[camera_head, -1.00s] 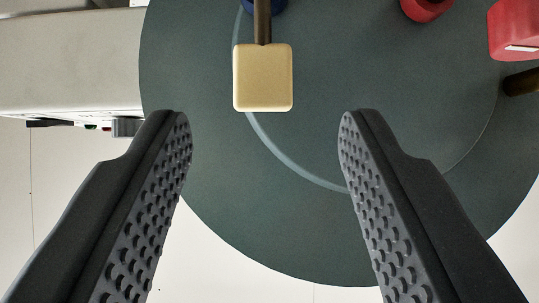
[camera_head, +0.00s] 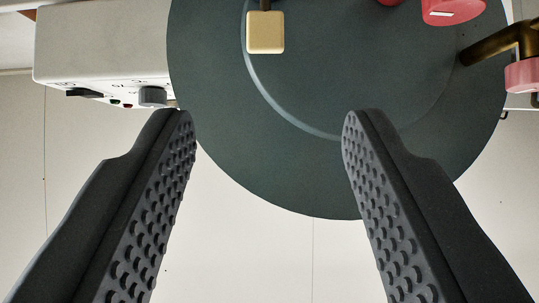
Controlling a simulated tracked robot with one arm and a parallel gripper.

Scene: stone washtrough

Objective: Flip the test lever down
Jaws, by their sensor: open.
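My gripper (camera_head: 268,115) is open and empty, its two dark studded fingers wide apart. Beyond the fingertips is a round dark green plate (camera_head: 300,165). A white box (camera_head: 105,45) stands at the upper left, and its near face carries small controls. A flat black lever-like piece (camera_head: 85,92) sticks out of that face, with a grey knob (camera_head: 152,96) to its right. Small green and red spots lie between them. The box is left of and beyond my left finger's tip. The markings are too small to read, so I cannot confirm which control is the test lever.
A cream square block (camera_head: 265,32) on a brown rod is over the plate at the top. Red-pink pieces (camera_head: 453,10) and a brown bent pipe (camera_head: 495,45) with a pink end (camera_head: 522,75) are at the upper right. Pale floor (camera_head: 260,255) shows below.

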